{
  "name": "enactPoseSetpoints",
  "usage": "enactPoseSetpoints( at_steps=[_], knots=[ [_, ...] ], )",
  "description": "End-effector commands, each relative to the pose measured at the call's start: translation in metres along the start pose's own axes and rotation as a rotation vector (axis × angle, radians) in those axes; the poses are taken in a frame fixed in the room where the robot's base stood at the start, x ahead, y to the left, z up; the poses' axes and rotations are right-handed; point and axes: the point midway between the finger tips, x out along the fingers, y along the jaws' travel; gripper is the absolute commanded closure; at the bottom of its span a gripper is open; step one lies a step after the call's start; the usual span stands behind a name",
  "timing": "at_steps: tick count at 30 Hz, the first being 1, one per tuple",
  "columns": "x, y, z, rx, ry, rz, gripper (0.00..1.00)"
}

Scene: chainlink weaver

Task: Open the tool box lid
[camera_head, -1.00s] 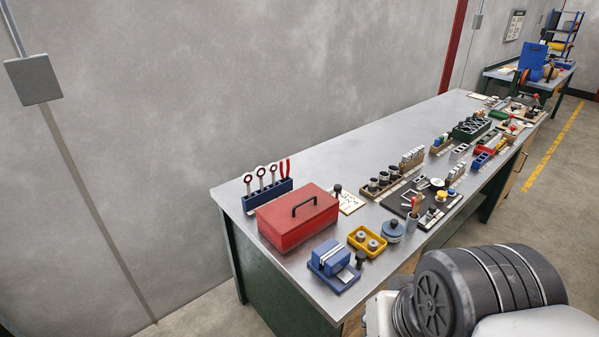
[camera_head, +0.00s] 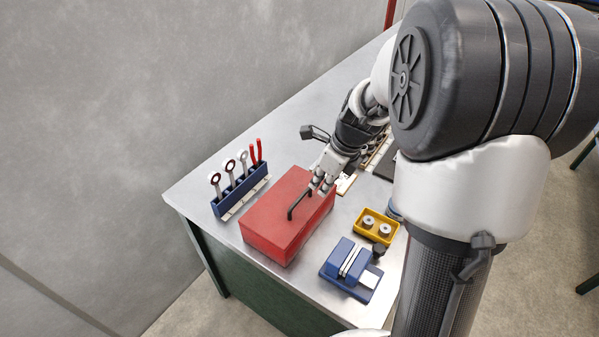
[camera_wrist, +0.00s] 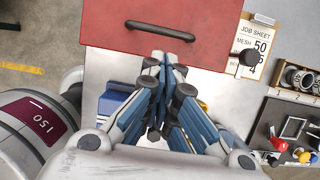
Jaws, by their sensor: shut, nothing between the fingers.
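The red tool box (camera_head: 270,225) stands on the bench with its lid shut and a black bar handle (camera_head: 293,211) on top. In the wrist view the red lid (camera_wrist: 105,22) fills the top middle, with the handle (camera_wrist: 160,31) across it. My gripper (camera_head: 322,187) is over the right part of the box, close to the handle's end. In the wrist view my gripper (camera_wrist: 165,62) has its fingertips together and empty, in front of the lid's near edge and short of the handle. I cannot tell whether the fingertips touch the lid.
A blue rack (camera_head: 241,190) with wrenches and red pliers stands left of the box. A yellow tray (camera_head: 376,227) and a blue vise (camera_head: 351,268) stand to its right. A job sheet (camera_wrist: 258,42) and a dark knob (camera_wrist: 249,57) lie beside the box. Bare bench shows behind it.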

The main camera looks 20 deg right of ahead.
Motion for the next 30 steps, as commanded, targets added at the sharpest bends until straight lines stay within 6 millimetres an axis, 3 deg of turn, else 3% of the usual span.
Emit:
enactPoseSetpoints(
  at_steps=[9,15,30],
  knots=[
    [0.061,0.002,-0.002,-0.005,0.004,0.005,1.0],
    [0.085,0.002,-0.001,-0.005,0.003,0.003,1.0],
    [0.09,0.002,0.0,-0.007,0.002,0.001,1.0]
  ],
)
